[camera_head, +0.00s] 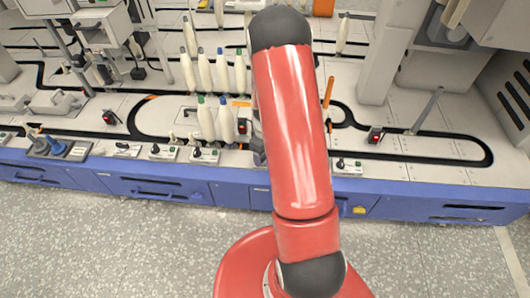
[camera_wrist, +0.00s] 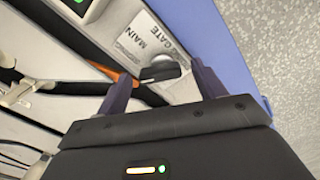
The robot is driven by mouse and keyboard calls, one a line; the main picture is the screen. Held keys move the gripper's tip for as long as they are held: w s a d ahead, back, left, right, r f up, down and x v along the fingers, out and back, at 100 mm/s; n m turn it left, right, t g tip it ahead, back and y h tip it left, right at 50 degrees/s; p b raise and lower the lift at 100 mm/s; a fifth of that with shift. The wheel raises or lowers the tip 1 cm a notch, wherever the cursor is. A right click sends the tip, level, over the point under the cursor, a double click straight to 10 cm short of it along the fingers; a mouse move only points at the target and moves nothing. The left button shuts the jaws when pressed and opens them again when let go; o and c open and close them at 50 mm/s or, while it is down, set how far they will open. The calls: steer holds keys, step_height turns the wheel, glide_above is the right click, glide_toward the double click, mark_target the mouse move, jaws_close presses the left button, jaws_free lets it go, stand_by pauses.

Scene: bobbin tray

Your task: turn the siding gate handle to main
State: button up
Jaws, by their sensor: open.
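The gate handle (camera_wrist: 162,71) is a dark knob on a pale plate (camera_wrist: 145,45) marked MAIN and GATE, in the wrist view. My gripper (camera_wrist: 161,68) is open, with one dark finger on each side of the handle. The handle shows between the fingertips, and I cannot tell whether either finger touches it. The MAIN lettering lies above and left of the knob. Which way the handle is set is hard to read.
Several similar black handles, such as one (camera_head: 203,154), line the front edge above the blue drawers (camera_head: 160,190). White bobbins (camera_head: 206,120) stand just left of my arm. A black track loops over the table (camera_head: 440,110). An orange strip (camera_wrist: 118,75) lies beside the knob.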

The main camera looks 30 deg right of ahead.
steer(key=shift+f, duration=0.15)
steer(key=c, duration=1)
steer(key=shift+m, duration=0.4)
steer(key=shift+m+b, duration=0.7)
steer(key=shift+m, duration=0.3)
steer(key=m+b, duration=0.1)
steer(key=m, duration=0.2)
steer(key=shift+m, duration=0.3)
steer(key=m, duration=0.5)
steer(key=shift+s+b, duration=0.2)
steer(key=shift+b, duration=0.15)
steer(key=shift+m, duration=0.4)
steer(key=o, duration=1)
